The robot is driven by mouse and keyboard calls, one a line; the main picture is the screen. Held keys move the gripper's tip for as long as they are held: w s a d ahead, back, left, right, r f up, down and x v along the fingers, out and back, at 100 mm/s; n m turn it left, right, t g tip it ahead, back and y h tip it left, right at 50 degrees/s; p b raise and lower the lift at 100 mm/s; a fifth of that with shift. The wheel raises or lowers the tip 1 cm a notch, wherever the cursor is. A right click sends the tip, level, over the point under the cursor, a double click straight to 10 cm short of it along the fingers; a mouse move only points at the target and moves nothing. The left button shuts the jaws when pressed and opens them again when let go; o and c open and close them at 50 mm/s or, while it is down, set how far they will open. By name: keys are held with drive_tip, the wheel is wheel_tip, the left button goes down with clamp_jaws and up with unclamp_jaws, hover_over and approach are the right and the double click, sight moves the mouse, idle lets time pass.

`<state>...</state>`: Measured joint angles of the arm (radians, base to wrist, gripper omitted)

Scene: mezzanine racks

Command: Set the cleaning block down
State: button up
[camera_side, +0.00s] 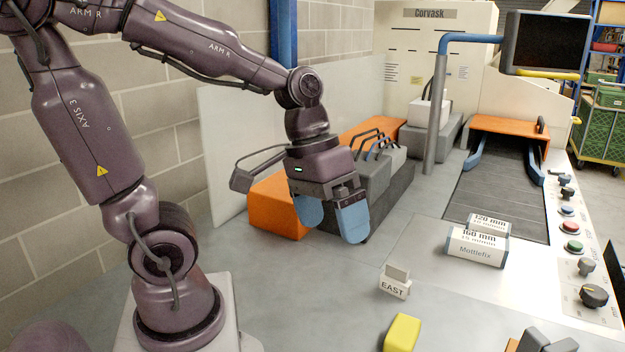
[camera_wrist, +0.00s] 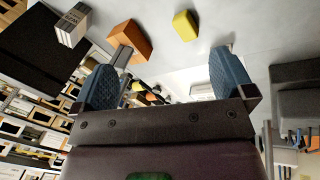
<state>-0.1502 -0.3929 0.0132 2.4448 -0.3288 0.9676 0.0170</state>
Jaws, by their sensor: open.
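A yellow block (camera_side: 402,333), which I take to be the cleaning block, rests on the grey table at the front edge of the side view. It also shows at the top of the wrist view (camera_wrist: 185,25), apart from my fingers. My gripper (camera_side: 330,215) hangs above the table, up and to the left of the yellow block in the side view. Its two blue fingers are spread wide, with nothing held between them in the wrist view (camera_wrist: 166,84).
A small EAST sign (camera_side: 394,288) and labelled boxes (camera_side: 477,247) stand near the yellow block. An orange block (camera_side: 277,207) and grey machine parts (camera_side: 372,182) lie behind my gripper. Control knobs (camera_side: 594,295) line the right edge. Bare table surrounds the yellow block's left side.

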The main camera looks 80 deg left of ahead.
drive_tip(key=r+m+t+y, duration=0.1)
drive_tip(key=s+r+m+t+y, duration=0.1)
drive_tip(key=r, duration=0.1)
drive_tip(key=s+a+r+m+t, duration=0.1)
drive_tip(key=r, duration=0.1)
drive_tip(key=shift+s+m+y, duration=0.1)
drive_tip(key=shift+m+y, duration=0.2)
drive_tip(key=shift+y, duration=0.1)
